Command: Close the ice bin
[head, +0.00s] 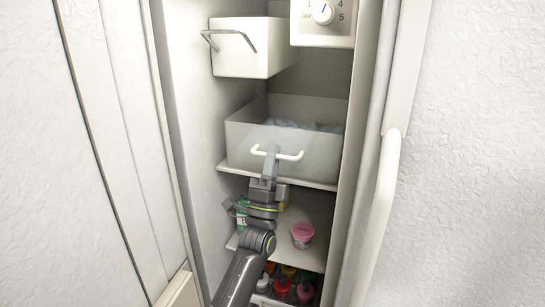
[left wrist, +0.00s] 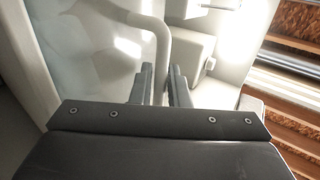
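The ice bin (head: 238,140) is a translucent pale grey drawer with bluish ice (head: 290,125) inside. It sits on the middle shelf, with its front jutting near the shelf's front edge. A white bar handle (head: 291,157) is on its front; the handle also shows in the left wrist view (left wrist: 152,28). My left gripper (head: 271,158) is at the middle of the handle. In the left wrist view its two fingers (left wrist: 162,85) stand a little apart, with the bar's curved end running down toward the gap between them. My right gripper is not in view.
A white bin (head: 240,58) with a metal handle is above left, and a dial box (head: 322,22) is above right. A pink tub (head: 302,235) stands on the shelf below, with several bottles (head: 285,285) beneath. The open door's handle (head: 383,190) is at right.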

